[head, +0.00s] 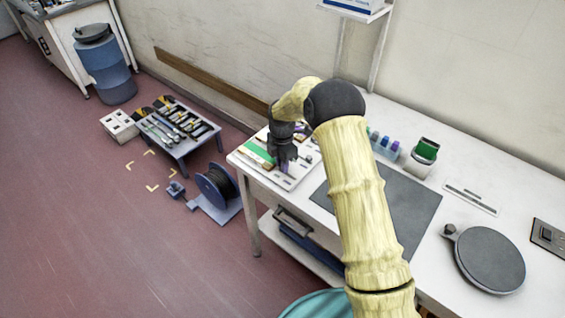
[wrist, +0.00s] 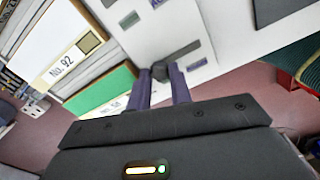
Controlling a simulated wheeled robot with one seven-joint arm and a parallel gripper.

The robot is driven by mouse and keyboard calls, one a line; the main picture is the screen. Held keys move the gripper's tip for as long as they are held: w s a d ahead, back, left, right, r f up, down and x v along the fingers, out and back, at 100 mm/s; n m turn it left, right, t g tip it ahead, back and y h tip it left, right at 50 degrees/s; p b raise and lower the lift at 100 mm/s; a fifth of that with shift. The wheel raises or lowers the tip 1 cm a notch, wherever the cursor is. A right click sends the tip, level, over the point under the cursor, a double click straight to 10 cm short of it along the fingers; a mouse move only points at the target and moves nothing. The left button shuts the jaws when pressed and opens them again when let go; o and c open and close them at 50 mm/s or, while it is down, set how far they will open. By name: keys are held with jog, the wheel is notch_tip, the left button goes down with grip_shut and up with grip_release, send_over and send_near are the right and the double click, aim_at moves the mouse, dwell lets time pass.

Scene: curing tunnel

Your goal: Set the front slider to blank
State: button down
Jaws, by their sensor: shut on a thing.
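A white slider panel (head: 291,183) lies on the left end of the white table, and its pale face (wrist: 225,35) fills the upper middle of the wrist view. My gripper (head: 284,165) is down at this panel. In the wrist view my gripper (wrist: 168,80) is shut on a dark slider knob (wrist: 182,74), with its two purple-grey fingers against it. Several grey and purple label plates, one of them a grey plate (wrist: 193,43), sit on the panel near the knob. Their words are too small to read, and the slot under the knob is hidden.
A green block (wrist: 100,92) and a white card marked No. 92 (wrist: 72,50) sit close to the left of my fingers. On the table are a dark mat (head: 405,205), a green-topped container (head: 424,154) and a round dark plate (head: 490,260).

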aim_at(288, 174)
jog(key=shift+d, duration=0.45)
jog(key=shift+s+d+r, duration=0.1)
jog(key=shift+s+d, duration=0.45)
jog(key=shift+d, duration=0.15)
jog(key=shift+a, duration=0.35)
jog(key=c, duration=1.3)
grip_release()
jog(key=shift+s, duration=0.1)
jog(key=shift+o, duration=0.2)
jog(key=shift+d, duration=0.1)
notch_tip(288, 174, up, 17)
jog(key=b, duration=0.1)
jog(key=shift+r+b, duration=0.15)
jog(key=shift+b, duration=0.15)
